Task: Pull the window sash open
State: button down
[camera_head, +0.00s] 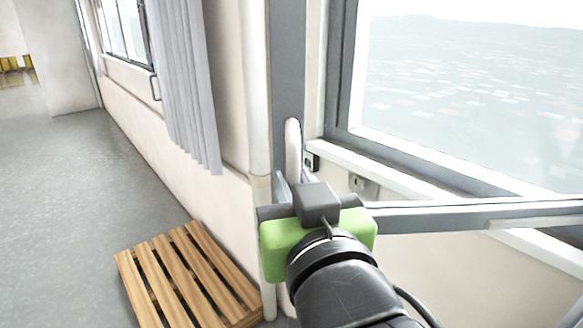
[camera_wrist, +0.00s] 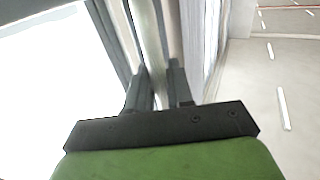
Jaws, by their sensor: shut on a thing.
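The window sash has a grey frame (camera_head: 287,60), with its lower rail (camera_head: 480,214) running right from behind my gripper. The sash stands at an angle to the fixed window frame (camera_head: 338,75), with a gap at the handle side. A pale upright handle (camera_head: 292,145) is on the sash's edge. My gripper (camera_head: 284,188), with a green body, is at the handle's lower part. In the wrist view, my gripper's dark fingers (camera_wrist: 158,85) are on both sides of the pale handle bar (camera_wrist: 149,45) and shut on it. The gripper hides the handle's lower end in the head view.
A slatted wooden pallet (camera_head: 185,275) lies on the floor at lower left, near the wall. A grey curtain (camera_head: 185,85) hangs left of the sash. The grey floor (camera_head: 75,190) farther left is clear.

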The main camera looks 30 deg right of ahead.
jog(key=shift+s+a+n+y, duration=0.15)
jog(key=shift+s+a+y, duration=0.1)
jog(key=shift+s, duration=0.35)
jog(key=shift+s+a+n+y, duration=0.15)
jog(key=shift+s+a+y, duration=0.1)
jog(key=shift+s, duration=0.35)
jog(key=c, duration=1.2)
grip_release()
jog(key=v, duration=1.5)
jog(key=shift+s+a+f+p, duration=0.1)
jog(key=shift+s+f+p, duration=0.05)
jog(key=shift+s+p, duration=0.2)
jog(key=shift+w, duration=0.1)
